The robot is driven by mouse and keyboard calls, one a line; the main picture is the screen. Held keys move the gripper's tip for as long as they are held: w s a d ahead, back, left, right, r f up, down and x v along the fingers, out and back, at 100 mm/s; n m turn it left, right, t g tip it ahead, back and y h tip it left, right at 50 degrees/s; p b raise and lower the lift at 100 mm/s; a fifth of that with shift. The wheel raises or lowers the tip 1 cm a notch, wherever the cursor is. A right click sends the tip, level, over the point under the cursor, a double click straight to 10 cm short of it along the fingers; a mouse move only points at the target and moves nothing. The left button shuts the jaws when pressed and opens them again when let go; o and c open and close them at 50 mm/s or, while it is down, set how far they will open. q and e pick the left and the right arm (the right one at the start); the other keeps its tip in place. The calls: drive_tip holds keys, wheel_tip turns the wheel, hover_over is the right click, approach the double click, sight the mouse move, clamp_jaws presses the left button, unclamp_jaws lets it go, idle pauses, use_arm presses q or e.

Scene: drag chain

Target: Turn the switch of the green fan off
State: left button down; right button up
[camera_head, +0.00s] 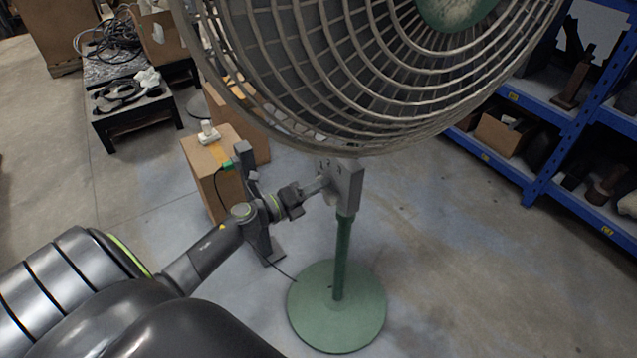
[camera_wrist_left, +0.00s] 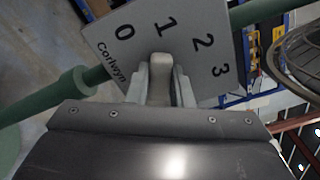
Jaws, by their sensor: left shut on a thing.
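The fan has a large grey wire cage (camera_head: 300,85), a green pole (camera_head: 343,250) and a round green base (camera_head: 337,315) on the floor. A grey switch box (camera_head: 349,186) sits at the top of the pole, below the cage. Its face shows in the left wrist view as a pale plate (camera_wrist_left: 205,35) marked 0, 1, 2, 3 and "Corlwyn". My left gripper (camera_head: 322,184) is at the box's left side, shut on the switch knob (camera_wrist_left: 160,72). The knob's visible end points towards the 1. My right gripper is not in view.
A cardboard box (camera_head: 205,165) with a white item on top stands left of the fan, behind my left arm. A black table (camera_head: 135,105) with cables is at the back left. Blue shelving (camera_head: 560,130) stands at the right. The floor right of the base is clear.

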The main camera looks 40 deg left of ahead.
use_arm(q)
drive_tip(key=shift+w+a+f+n+p, duration=0.1)
drive_tip(key=shift+f+n+p, duration=0.25)
drive_tip(key=shift+n, duration=0.6)
drive_tip(key=shift+s+a+f+n+p, duration=0.1)
drive_tip(key=shift+f+n+p, duration=0.2)
drive_tip(key=shift+n, duration=0.7)
drive_tip(key=shift+w+a+f+n+p, duration=0.1)
drive_tip(key=shift+f+n+p, duration=0.25)
drive_tip(key=shift+n, duration=0.6)
drive_tip(key=c, duration=1.3)
unclamp_jaws()
drive_tip(key=shift+b+v, duration=1.2)
drive_tip(key=shift+v, duration=7.5)
